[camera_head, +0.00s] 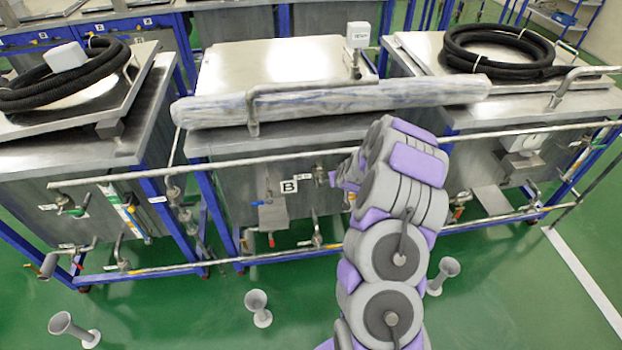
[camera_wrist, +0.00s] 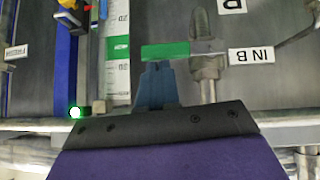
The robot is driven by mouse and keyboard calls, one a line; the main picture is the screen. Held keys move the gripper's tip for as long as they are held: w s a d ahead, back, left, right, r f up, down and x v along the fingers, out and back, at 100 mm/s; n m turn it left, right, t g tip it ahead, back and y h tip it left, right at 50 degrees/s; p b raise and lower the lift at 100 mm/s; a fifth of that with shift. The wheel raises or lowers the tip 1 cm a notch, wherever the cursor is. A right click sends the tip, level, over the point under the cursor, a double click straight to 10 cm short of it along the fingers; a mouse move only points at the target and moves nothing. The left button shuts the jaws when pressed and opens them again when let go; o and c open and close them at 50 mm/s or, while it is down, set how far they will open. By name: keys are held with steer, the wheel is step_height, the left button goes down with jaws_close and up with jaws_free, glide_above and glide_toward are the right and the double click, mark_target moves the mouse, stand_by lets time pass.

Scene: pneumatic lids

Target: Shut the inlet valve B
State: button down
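In the wrist view a green valve handle (camera_wrist: 166,51) lies level across the picture, at a right angle to the upright metal pipe (camera_wrist: 208,88) on its right. A white label reading "IN B" (camera_wrist: 251,55) is right of that pipe. My gripper (camera_wrist: 157,66) has its blue-grey fingers together, with the tips right at the handle's lower edge. I cannot tell whether they touch it. In the head view my gripper (camera_head: 337,178) is at the front of the middle tank, right of the "B" plate (camera_head: 289,187). The arm hides part of the valve area there.
A long rail (camera_head: 250,160) runs across the tank fronts. A lower pipe with a red-handled valve (camera_head: 271,240) sits beneath. Funnels (camera_head: 257,305) stand on the green floor.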

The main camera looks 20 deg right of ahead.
steer(key=shift+s+f, duration=0.2)
steer(key=shift+f, duration=0.05)
stand_by(0.5)
steer(key=shift+r, duration=0.1)
steer(key=s+a+r+p, duration=0.1)
steer(key=s+r, duration=0.2)
steer(key=r, duration=0.2)
steer(key=s+a+r+p, duration=0.1)
steer(key=s+r+p, duration=0.1)
steer(key=r, duration=0.4)
steer(key=shift+s, duration=0.75)
steer(key=shift+d, duration=0.15)
